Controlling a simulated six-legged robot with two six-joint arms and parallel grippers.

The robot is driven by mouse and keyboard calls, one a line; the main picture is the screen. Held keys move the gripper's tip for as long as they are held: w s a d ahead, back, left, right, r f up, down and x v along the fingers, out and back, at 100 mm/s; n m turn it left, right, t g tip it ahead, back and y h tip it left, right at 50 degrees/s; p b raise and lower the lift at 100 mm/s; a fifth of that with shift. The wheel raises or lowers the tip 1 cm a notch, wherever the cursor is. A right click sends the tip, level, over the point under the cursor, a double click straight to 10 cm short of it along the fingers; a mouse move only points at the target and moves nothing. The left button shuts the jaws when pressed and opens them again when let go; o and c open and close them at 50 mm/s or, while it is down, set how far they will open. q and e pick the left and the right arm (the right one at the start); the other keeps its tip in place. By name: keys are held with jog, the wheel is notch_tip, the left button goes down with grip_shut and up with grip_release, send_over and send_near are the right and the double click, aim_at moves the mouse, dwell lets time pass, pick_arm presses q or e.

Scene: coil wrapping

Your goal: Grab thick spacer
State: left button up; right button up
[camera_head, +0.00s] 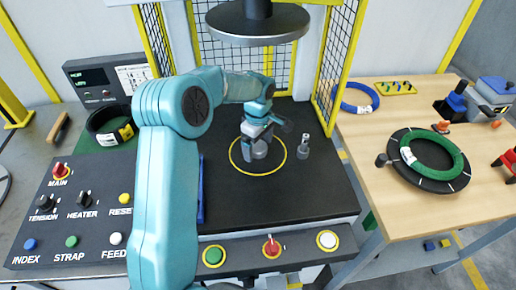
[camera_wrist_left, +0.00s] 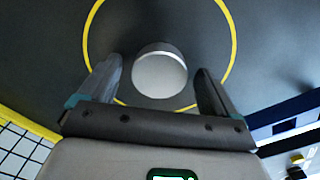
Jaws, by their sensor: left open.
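A silver-grey round spacer (camera_wrist_left: 160,74) sits on the dark press table inside a yellow circle. It also shows in the head view (camera_head: 260,150), partly covered by my gripper. I cannot tell its thickness well. My left gripper (camera_head: 258,145) is open over it. In the left wrist view, the fingers of my left gripper (camera_wrist_left: 158,72) stand on either side of the spacer, with gaps visible on both sides. My right gripper is not in view.
A small grey post-like part (camera_head: 303,150) stands right of the circle. A round press head (camera_head: 258,25) hangs above. A button panel (camera_head: 270,250) lines the front edge. A wooden table (camera_head: 400,215) at right holds a green coil (camera_head: 432,155) and a blue coil (camera_head: 357,98).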

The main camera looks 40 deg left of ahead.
pick_arm(q)
jog(key=c, duration=1.3)
jog(key=shift+r, duration=0.15)
